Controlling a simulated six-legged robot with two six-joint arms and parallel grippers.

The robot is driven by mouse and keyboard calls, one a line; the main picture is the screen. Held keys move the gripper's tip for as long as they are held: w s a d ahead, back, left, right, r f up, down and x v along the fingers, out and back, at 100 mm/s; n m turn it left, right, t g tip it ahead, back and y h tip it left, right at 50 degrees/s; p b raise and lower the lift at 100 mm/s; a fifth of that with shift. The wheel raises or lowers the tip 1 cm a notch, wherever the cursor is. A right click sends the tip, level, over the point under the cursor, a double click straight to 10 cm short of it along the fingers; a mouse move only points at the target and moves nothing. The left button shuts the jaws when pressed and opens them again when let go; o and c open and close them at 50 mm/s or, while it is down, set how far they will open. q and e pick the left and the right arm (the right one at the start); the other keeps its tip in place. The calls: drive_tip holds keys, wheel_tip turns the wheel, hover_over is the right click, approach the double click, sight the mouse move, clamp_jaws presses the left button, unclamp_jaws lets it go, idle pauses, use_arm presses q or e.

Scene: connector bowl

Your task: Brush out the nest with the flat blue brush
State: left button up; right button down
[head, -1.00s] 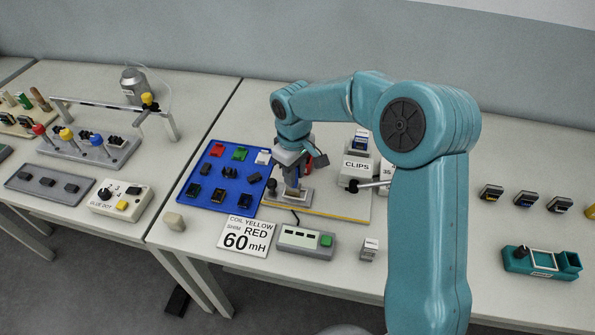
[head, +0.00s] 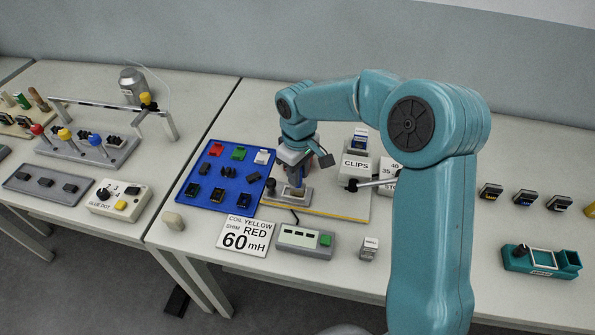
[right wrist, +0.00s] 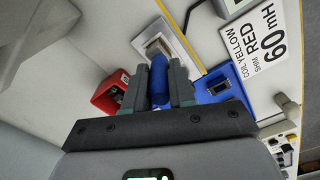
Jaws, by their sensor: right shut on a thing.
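My right gripper (head: 294,180) is shut on the flat blue brush and points down at the nest. In the right wrist view the blue brush (right wrist: 158,80) stands between the two fingers (right wrist: 159,72). The nest (head: 303,195) is a pale grey block on the board. It also shows just beyond the brush in the right wrist view (right wrist: 165,40). The brush end is at or just above the nest; I cannot tell whether it touches. The inside of the nest is partly hidden by the gripper. My left gripper is not in view.
A blue tray (head: 210,206) with coloured parts lies left of the nest. A label card (head: 245,235) and a tester with a green button (head: 304,241) are in front. The CLIPS box (head: 356,168) stands close on the right.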

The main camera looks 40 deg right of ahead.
wheel_tip(320, 180, up, 9)
drive_tip(key=p, duration=0.6)
drive_tip(key=shift+p, duration=0.35)
drive_tip(key=shift+f, duration=0.1)
drive_tip(key=shift+w+a+f+b, duration=0.2)
drive_tip(key=shift+f+b, duration=0.7)
drive_tip(key=shift+f, duration=0.35)
drive_tip(key=shift+w+a+f+b, duration=0.15)
drive_tip(key=shift+w+f+b, duration=0.1)
drive_tip(key=shift+f+b, duration=0.9)
drive_tip(key=shift+w+a+f+b, duration=0.2)
drive_tip(key=shift+f+b, duration=0.5)
drive_tip(key=shift+f, duration=0.7)
drive_tip(key=shift+f+b, duration=0.5)
drive_tip(key=shift+f, duration=0.2)
drive_tip(key=shift+s, duration=0.1)
drive_tip(key=shift+s+d+r, duration=0.15)
drive_tip(key=shift+s+d, duration=0.35)
drive_tip(key=shift+s, duration=0.05)
drive_tip(key=shift+w+a, duration=0.5)
drive_tip(key=shift+w, duration=0.15)
